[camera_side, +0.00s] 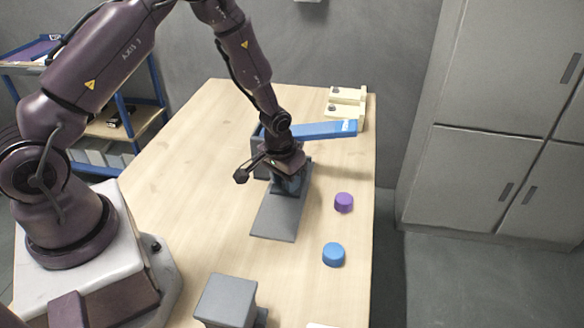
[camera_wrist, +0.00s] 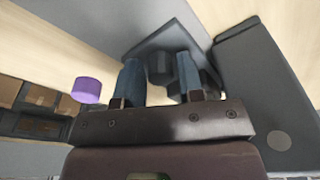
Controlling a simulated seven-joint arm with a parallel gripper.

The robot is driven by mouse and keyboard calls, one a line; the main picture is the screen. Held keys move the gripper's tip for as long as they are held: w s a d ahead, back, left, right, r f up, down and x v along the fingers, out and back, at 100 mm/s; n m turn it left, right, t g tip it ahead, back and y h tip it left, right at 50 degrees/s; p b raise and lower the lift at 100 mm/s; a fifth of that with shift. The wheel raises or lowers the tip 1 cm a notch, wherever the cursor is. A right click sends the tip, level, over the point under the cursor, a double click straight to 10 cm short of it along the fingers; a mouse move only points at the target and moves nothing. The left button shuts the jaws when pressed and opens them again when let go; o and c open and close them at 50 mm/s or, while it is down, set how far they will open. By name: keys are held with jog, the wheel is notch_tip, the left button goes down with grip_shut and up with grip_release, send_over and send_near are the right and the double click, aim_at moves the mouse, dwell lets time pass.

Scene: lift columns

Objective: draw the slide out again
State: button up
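My gripper (camera_side: 288,190) points down over a flat grey plate (camera_side: 275,218) in the middle of the table. In the wrist view my gripper's two blue fingers (camera_wrist: 158,75) stand apart, with a dark grey knob (camera_wrist: 160,66) between their tips. A narrow gap shows beside the knob, and I see no firm grip on it. The grey plate also shows beyond the fingers in the wrist view (camera_wrist: 172,36). A dark grey upright block (camera_side: 259,140) stands behind my gripper, partly hidden by it. I cannot tell for certain which part is the slide.
A blue bar (camera_side: 320,131) reaches right behind my gripper, towards cream blocks (camera_side: 345,108). A purple cylinder (camera_side: 344,202) and a blue cylinder (camera_side: 333,254) stand to the right. A grey block (camera_side: 226,299) stands at the front. The table's left side is clear.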

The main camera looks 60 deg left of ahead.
jog(key=c, duration=0.4)
jog(key=shift+s+d, duration=3.6)
jog(key=shift+d, duration=0.15)
jog(key=o, duration=0.7)
jog(key=shift+o, duration=0.2)
jog(key=shift+a, duration=0.1)
jog(key=shift+r, duration=3)
jog(key=shift+s, duration=0.15)
jog(key=s+r+m+t, duration=0.1)
jog(key=s+r, duration=0.3)
jog(key=r, duration=0.5)
jog(key=s+a+r+m+t, duration=0.1)
jog(key=s+r, duration=0.3)
jog(key=r, duration=0.5)
jog(key=s+r+m+t, duration=0.1)
jog(key=s+r, duration=0.4)
jog(key=r, duration=0.3)
jog(key=shift+a+r+t, duration=0.25)
jog(key=shift+r+t, duration=0.15)
